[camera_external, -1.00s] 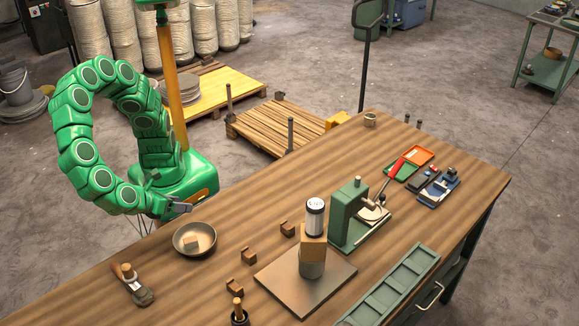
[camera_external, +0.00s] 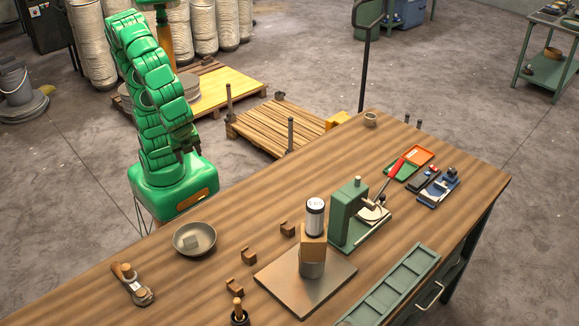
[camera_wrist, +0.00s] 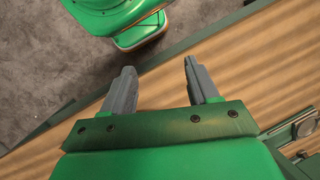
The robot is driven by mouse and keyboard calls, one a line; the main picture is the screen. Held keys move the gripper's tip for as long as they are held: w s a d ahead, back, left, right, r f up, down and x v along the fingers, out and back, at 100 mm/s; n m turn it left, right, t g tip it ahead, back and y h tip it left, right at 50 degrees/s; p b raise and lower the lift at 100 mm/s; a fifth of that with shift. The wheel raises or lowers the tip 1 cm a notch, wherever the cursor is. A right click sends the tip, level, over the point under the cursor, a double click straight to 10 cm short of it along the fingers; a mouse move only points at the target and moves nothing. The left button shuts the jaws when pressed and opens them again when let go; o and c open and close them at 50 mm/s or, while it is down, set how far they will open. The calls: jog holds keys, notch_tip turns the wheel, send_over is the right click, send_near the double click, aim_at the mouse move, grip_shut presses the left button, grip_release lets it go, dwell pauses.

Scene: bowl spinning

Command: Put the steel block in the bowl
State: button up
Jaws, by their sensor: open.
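A round metal bowl (camera_external: 207,231) stands on the wooden workbench near its left back edge. A small grey block, which looks like the steel block (camera_external: 190,243), lies inside the bowl. My gripper (camera_external: 188,150) is raised above my green base, behind the bowl and apart from it. In the wrist view my gripper (camera_wrist: 160,78) has its two grey fingers spread wide with nothing between them. The bowl and the block do not show in the wrist view.
Several small brown blocks (camera_external: 288,229) lie right of the bowl. A brush-like tool (camera_external: 133,284) lies at the bench's left.

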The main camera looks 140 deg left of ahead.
jog(key=shift+s+d+r+n+t+h, duration=0.15)
jog(key=shift+s+n+h, duration=0.35)
jog(key=shift+s, duration=0.4)
jog(key=shift+s+d+r+n+t+h, duration=0.2)
jog(key=shift+s+n+h, duration=0.15)
jog(key=shift+s+n, duration=0.4)
jog(key=shift+s+d+r+n+t+h, duration=0.15)
jog(key=shift+s+n+h, duration=0.3)
jog(key=shift+s, duration=0.55)
jog(key=shift+f, duration=0.1)
